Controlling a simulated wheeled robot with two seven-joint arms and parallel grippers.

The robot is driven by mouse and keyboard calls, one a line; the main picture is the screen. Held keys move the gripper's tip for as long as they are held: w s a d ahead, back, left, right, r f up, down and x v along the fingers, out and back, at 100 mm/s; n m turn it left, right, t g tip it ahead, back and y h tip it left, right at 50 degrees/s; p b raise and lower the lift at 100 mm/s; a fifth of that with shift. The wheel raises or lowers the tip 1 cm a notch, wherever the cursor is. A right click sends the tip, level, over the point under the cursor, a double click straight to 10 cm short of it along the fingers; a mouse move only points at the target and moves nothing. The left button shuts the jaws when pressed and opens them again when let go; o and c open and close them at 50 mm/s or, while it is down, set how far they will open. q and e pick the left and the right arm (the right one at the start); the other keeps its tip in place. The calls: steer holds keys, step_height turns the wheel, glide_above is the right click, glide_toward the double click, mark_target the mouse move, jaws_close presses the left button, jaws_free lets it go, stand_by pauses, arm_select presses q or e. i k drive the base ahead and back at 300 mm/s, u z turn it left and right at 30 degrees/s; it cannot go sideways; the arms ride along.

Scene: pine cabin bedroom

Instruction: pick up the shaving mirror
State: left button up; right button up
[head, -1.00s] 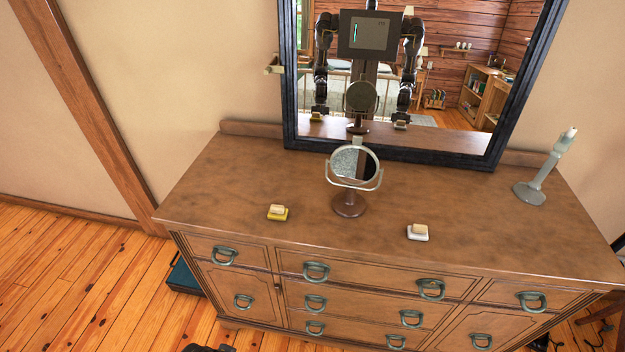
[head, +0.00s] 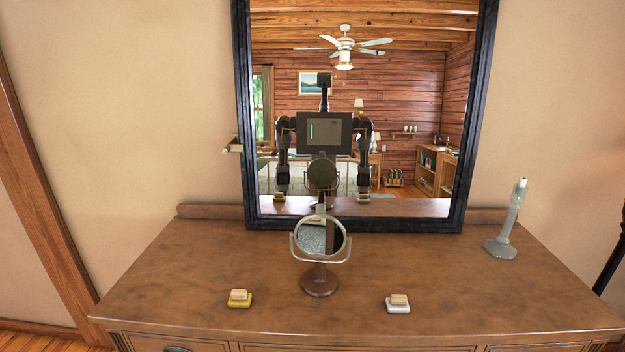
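The shaving mirror (head: 319,279) stands upright on the dresser top, near the middle. It has a round glass in a pale metal yoke on a dark reddish-brown round base. It stands in front of the large wall mirror, apart from it. Neither of my grippers is directly in view. My body and both arms show only as a small reflection in the wall mirror, too small to tell the state of the grippers.
A yellow soap dish (head: 239,301) lies front left of the shaving mirror, and a white soap dish (head: 398,307) front right; each holds a soap bar. A grey-green candlestick (head: 502,246) stands at the right. The black-framed wall mirror (head: 242,120) rises behind. The dresser top (head: 170,262) is otherwise clear.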

mark_target(319, 280)
steer(key=u, duration=2.15)
steer(key=k, duration=1.65)
steer(key=z, duration=2.15)
steer(key=i, duration=0.55)
steer(key=z, duration=0.05)
